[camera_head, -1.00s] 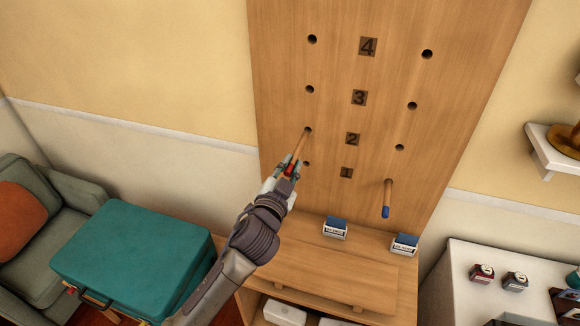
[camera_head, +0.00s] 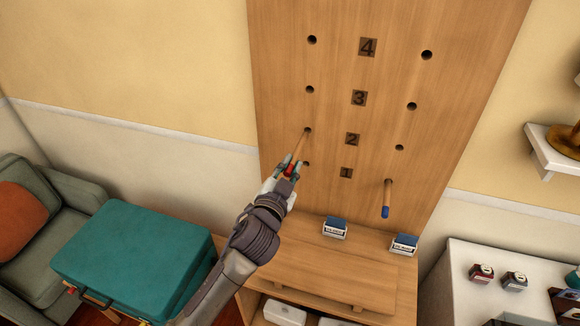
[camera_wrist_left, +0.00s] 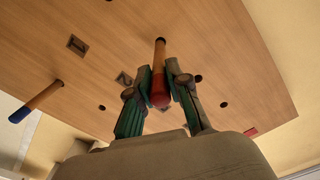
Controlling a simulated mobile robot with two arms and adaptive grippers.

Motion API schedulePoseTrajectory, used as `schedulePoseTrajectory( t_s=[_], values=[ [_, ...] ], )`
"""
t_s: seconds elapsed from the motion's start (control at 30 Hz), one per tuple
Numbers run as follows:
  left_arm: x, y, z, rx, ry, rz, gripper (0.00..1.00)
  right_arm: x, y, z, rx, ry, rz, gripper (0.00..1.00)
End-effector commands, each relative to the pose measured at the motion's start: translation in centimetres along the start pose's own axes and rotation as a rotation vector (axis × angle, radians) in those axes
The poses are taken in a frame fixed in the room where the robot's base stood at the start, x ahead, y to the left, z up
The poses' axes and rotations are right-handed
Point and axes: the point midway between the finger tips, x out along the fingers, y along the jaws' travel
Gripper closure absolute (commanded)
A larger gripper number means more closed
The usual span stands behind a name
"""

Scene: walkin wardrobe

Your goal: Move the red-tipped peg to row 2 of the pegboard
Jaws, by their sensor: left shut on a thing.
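My left gripper (camera_head: 288,171) is shut on the red-tipped peg (camera_head: 299,147), near its red end. The peg's far wooden end meets the left-column hole beside the number 2 on the pegboard (camera_head: 375,120); how deep it sits I cannot tell. In the left wrist view, the red-tipped peg (camera_wrist_left: 160,54) lies between the fingers of the left gripper (camera_wrist_left: 159,80) and points at the board. The blue-tipped peg (camera_head: 387,199) sticks out of the right column at row 1, and also shows in the left wrist view (camera_wrist_left: 42,101). My right gripper is not in view.
Two small blue-and-white boxes (camera_head: 335,229) (camera_head: 404,245) stand on the wooden ledge below the board. A teal case (camera_head: 132,258) and a green armchair (camera_head: 40,235) are at the left. A white cabinet (camera_head: 500,262) is at the right.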

Motion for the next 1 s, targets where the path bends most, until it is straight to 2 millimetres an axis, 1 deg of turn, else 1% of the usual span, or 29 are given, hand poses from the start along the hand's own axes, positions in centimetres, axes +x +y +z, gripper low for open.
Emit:
schedulePoseTrajectory(
  t_s=[0.43,1.0],
  values=[
    [0.1,0.0,0.0,0.001,0.0,-0.001,1.0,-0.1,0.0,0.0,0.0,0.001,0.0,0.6],
    [1.5,0.0,0.0,0.0,0.0,-0.001,1.0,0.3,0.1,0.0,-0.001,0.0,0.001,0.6]
  ],
)
